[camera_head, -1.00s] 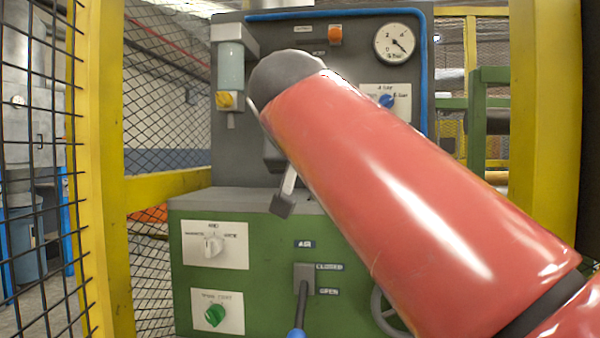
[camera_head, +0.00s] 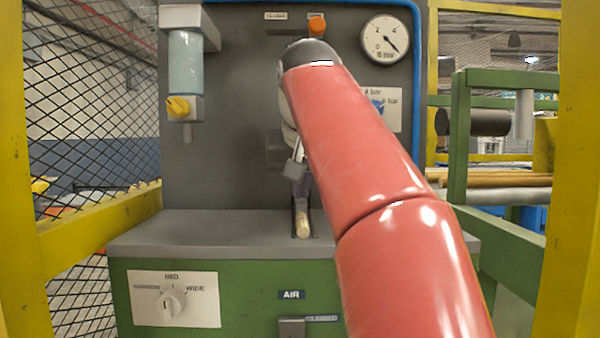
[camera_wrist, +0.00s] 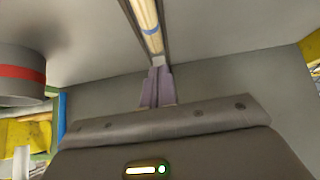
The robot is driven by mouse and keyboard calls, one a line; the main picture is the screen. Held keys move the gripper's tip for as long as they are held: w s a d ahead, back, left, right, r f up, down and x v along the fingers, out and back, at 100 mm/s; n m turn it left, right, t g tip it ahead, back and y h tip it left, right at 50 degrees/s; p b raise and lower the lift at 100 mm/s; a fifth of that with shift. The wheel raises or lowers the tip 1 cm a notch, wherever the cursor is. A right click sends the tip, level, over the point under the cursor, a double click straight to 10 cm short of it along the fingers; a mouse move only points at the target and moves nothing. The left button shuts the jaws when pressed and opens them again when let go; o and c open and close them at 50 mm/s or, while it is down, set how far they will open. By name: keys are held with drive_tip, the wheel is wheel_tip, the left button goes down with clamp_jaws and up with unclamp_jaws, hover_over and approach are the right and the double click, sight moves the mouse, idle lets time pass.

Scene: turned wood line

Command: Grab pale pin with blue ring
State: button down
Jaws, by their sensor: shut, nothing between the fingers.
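The pale pin with a blue ring (camera_wrist: 147,20) lies in a dark-edged groove at the top of the wrist view. In the head view a short end of the pale pin (camera_head: 302,226) shows on the grey top of the machine. My gripper (camera_wrist: 157,69) has its purplish fingers together, with nothing between them. The fingertips point along the groove at the pin's near end; whether they touch it I cannot tell. In the head view my gripper (camera_head: 301,202) is just behind the pin's visible end, partly hidden by my red arm.
A grey ledge (camera_head: 210,228) tops the green cabinet. Behind it stands a grey panel with a gauge (camera_head: 385,40) and a clear cylinder with a yellow knob (camera_head: 178,106). Yellow posts (camera_head: 22,200) flank both sides. A red-banded grey cylinder (camera_wrist: 22,72) is at left in the wrist view.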

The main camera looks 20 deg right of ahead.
sight(302, 218)
drive_tip(key=shift+b+x, duration=0.45)
drive_tip(key=shift+x, duration=1.8)
drive_tip(key=shift+s+a+b, duration=0.15)
drive_tip(key=shift+s+a, duration=0.2)
drive_tip(key=shift+s, duration=0.55)
drive_tip(key=shift+s+a+b, duration=0.1)
drive_tip(key=shift+s+a, duration=0.25)
drive_tip(key=shift+s, duration=0.55)
drive_tip(key=shift+s+a+b, duration=0.15)
drive_tip(key=shift+s+a, duration=0.2)
drive_tip(key=shift+s, duration=0.55)
